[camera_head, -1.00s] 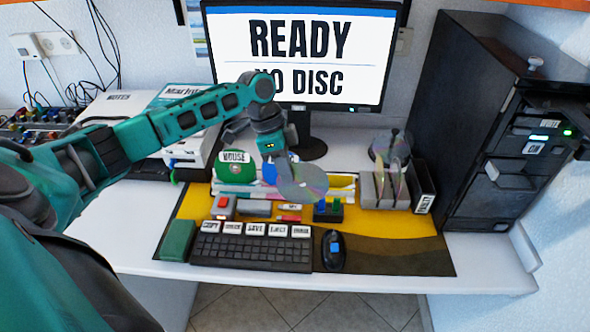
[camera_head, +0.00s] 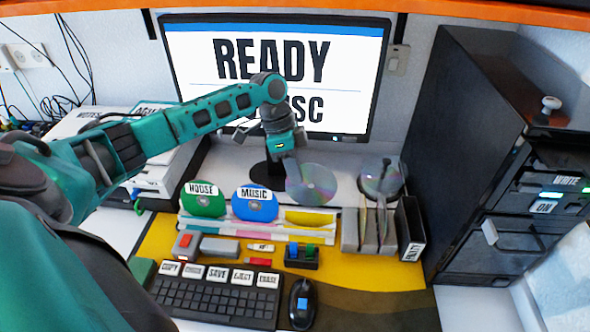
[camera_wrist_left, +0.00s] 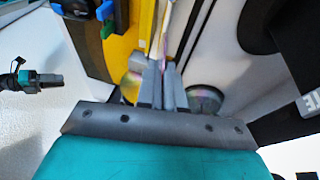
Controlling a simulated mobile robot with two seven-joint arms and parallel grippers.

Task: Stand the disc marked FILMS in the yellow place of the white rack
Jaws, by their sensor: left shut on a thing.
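The white rack (camera_head: 258,236) stands at the back of the mat. A green disc marked HOUSE (camera_head: 203,205) and a blue disc marked MUSIC (camera_head: 255,207) stand in it. Its yellow place (camera_head: 310,219), at the right end, shows no disc. My left gripper (camera_head: 291,172) is shut on a shiny silver disc (camera_head: 314,186), held upright above and behind the rack's right end. No label shows on the face towards me, so I cannot read FILMS. The closed fingers also show in the left wrist view (camera_wrist_left: 162,85).
A disc spindle (camera_head: 380,182) stands behind. The monitor (camera_head: 280,65) is close behind my gripper. The keyboard (camera_head: 215,297) and mouse (camera_head: 302,304) lie in front.

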